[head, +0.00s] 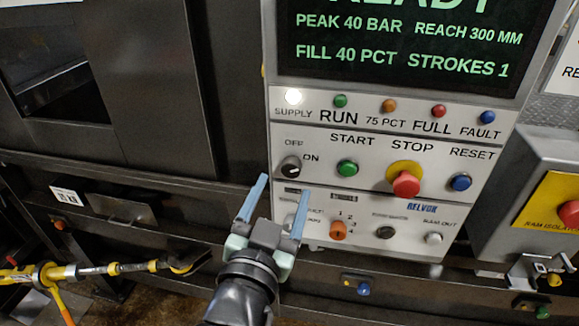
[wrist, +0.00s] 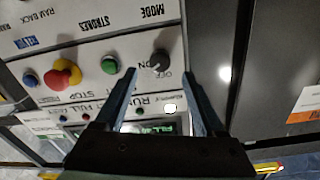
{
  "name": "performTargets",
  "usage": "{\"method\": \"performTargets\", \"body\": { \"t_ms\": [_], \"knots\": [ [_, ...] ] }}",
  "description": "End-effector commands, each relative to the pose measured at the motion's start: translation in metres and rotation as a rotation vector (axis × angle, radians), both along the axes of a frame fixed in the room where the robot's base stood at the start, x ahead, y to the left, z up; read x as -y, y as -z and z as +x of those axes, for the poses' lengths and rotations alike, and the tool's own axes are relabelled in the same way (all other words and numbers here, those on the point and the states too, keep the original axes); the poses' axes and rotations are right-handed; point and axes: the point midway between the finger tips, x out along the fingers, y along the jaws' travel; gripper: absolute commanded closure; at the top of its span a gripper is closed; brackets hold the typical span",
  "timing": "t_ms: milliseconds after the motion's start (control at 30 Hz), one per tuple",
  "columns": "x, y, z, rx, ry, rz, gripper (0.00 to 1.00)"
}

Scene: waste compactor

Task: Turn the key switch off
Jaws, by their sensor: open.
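The key switch is a round dark knob (head: 290,167) at the left end of the pale control panel, with OFF printed above it and ON to its right. A small light mark shows on its face, but I cannot tell surely which label it points to. My gripper (head: 284,185) is open and empty, its two blue fingers just below the switch in the head view. In the wrist view the knob (wrist: 160,61) appears upside down, between and just past the fingertips (wrist: 160,72). The fingers look apart from the knob.
A white SUPPLY lamp (head: 293,96) is lit above. Right of the switch are a green START button (head: 347,168), a red STOP button (head: 405,184) on yellow and a blue RESET button (head: 460,182). An orange selector (head: 338,230) sits below. Dark cabinet wall (head: 165,85) lies left.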

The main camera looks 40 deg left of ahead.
Motion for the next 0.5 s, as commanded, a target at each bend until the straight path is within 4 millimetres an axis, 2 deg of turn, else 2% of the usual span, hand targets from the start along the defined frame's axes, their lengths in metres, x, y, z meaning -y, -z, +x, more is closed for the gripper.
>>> {"method": "performTargets", "body": {
  "t_ms": [33,200,500],
  "knots": [
    [-0.005,-0.005,0.009,0.001,0.000,0.000,0.28],
    [-0.017,-0.003,0.030,0.000,0.001,-0.001,0.28],
    [-0.027,-0.001,0.047,0.001,-0.001,0.001,0.28]
  ]
}}
